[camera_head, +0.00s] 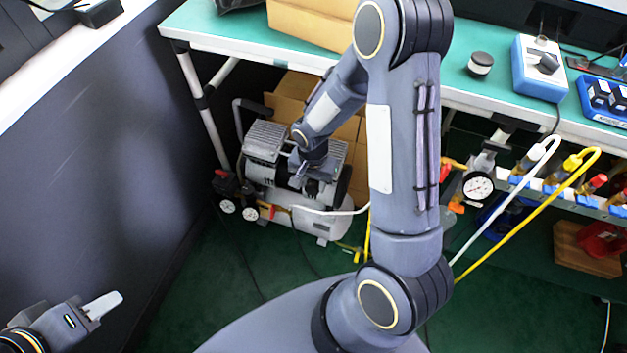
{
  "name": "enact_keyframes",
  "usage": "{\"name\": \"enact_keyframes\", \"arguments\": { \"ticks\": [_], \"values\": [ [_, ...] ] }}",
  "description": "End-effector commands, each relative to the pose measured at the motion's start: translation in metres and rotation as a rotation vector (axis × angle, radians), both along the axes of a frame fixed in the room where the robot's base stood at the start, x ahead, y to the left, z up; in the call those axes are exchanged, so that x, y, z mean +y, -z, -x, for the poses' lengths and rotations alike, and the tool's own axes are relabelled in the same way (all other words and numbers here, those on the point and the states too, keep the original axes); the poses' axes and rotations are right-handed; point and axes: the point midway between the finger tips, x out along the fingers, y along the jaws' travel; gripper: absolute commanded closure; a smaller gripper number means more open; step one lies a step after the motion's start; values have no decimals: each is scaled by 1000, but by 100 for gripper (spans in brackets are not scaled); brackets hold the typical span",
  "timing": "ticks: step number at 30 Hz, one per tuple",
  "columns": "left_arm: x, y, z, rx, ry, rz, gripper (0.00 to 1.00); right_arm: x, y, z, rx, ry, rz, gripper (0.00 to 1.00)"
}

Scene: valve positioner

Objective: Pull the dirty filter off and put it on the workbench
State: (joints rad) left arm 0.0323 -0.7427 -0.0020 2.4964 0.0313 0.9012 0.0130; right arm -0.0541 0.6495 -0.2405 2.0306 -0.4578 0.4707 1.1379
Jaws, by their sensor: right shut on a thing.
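The workbench (225,29) has a green top and spans the back of the view. Below it, a grey and silver air compressor (300,215) stands on the floor. My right gripper (306,183) reaches down to the compressor, in front of its motor. It is shut on a small dark thing, apparently the dirty filter, which the fingers mostly hide. I cannot tell whether it still touches the compressor. My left gripper (104,305) is at the lower left, far from the compressor, with a pale finger showing; its opening is unclear.
On the workbench are a cardboard box (312,22), a short black round part (480,64) with a pale band, and a blue and white box with a knob (539,68). White and yellow hoses and a pressure gauge (478,186) hang at the right. Green surface between box and round part is partly hidden by my arm.

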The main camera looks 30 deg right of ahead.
Motion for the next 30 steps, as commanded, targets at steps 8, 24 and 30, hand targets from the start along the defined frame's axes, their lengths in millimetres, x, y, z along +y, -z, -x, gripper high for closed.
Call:
{"name": "enact_keyframes", "arguments": {
  "ticks": [8,24,30],
  "values": [
    [0,1,0,0,0,0,64,3,0,2,-1,-1,0,100],
    [0,4,0,0,0,0,64,9,0,8,-1,0,1,100],
    [0,5,0,0,0,0,64,12,0,10,-1,0,1,100]
  ]
}}
